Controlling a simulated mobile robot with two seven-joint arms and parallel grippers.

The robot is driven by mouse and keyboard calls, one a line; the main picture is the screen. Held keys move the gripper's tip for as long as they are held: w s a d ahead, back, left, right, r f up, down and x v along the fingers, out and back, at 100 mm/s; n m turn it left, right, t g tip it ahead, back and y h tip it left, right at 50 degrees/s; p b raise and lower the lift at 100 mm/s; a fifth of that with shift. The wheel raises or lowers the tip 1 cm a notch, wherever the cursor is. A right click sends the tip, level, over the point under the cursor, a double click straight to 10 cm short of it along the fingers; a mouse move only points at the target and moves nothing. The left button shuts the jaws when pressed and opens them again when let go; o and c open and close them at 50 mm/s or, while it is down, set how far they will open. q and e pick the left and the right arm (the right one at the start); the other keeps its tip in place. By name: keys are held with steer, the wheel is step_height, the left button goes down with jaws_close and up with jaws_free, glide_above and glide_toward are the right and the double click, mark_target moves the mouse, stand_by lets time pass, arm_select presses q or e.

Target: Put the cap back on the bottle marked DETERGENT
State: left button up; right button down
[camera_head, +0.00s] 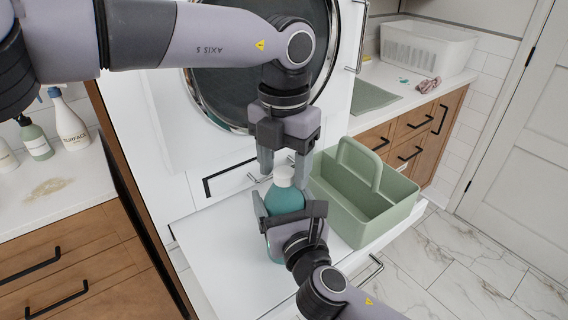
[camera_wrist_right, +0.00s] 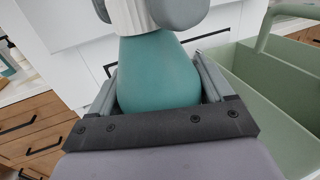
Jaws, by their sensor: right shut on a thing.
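A teal bottle (camera_head: 284,199) with a white cap (camera_head: 284,176) at its top stands upright on the white pull-out surface. Its label does not show. My right gripper (camera_head: 290,222) is shut around the bottle's body, which also shows in the right wrist view (camera_wrist_right: 158,75). My left gripper (camera_head: 283,168) points down from above, its fingers on either side of the cap. In the right wrist view the white cap (camera_wrist_right: 130,16) sits between those fingers, at the bottle's neck. I cannot tell whether the fingers press on it, or whether the cap is fully seated.
A green caddy (camera_head: 335,205) with a handle stands close to the right of the bottle. A round dark appliance door is behind my left arm. The left counter holds a white bottle (camera_head: 68,125) marked SURFACE and a green bottle (camera_head: 36,143). A white basket (camera_head: 425,50) stands at the back right.

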arm_select(q)
steer(key=shift+r, duration=0.1)
arm_select(e)
steer(key=shift+f, duration=0.1)
arm_select(q)
step_height(320, 180, up, 12)
stand_by(0.5)
arm_select(e)
jaws_free()
steer(key=shift+s, duration=0.1)
arm_select(q)
steer(key=shift+f, duration=0.3)
arm_select(e)
steer(key=v, duration=0.7)
